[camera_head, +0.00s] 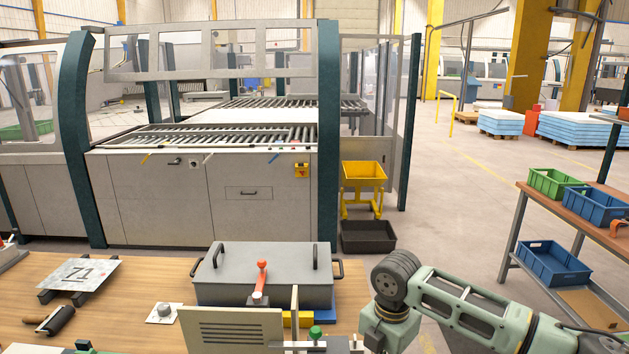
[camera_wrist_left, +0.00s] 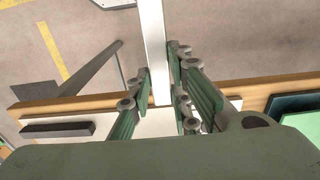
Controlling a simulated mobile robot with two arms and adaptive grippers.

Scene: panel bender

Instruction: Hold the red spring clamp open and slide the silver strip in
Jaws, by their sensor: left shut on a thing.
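In the left wrist view, my left gripper (camera_wrist_left: 161,72) is shut on the silver strip (camera_wrist_left: 153,35), a long, narrow, pale bar between its fingers. The strip runs out of the top of that view, so its far end is hidden. In the head view, a small red lever on a metal base (camera_head: 261,277) stands in front of the dark grey lidded box; I cannot tell whether it is the red spring clamp. No other clearly red clamp shows. My right arm (camera_head: 470,305) comes in from the right, but its gripper is out of view.
The wooden bench (camera_head: 150,295) carries the grey lidded box (camera_head: 215,292), a plate marked 71 (camera_head: 82,273), a black roller (camera_head: 58,320) and a slotted beige panel (camera_head: 230,330). A green knob (camera_head: 315,333) stands at the front. A rack with blue bins (camera_head: 553,264) stands right.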

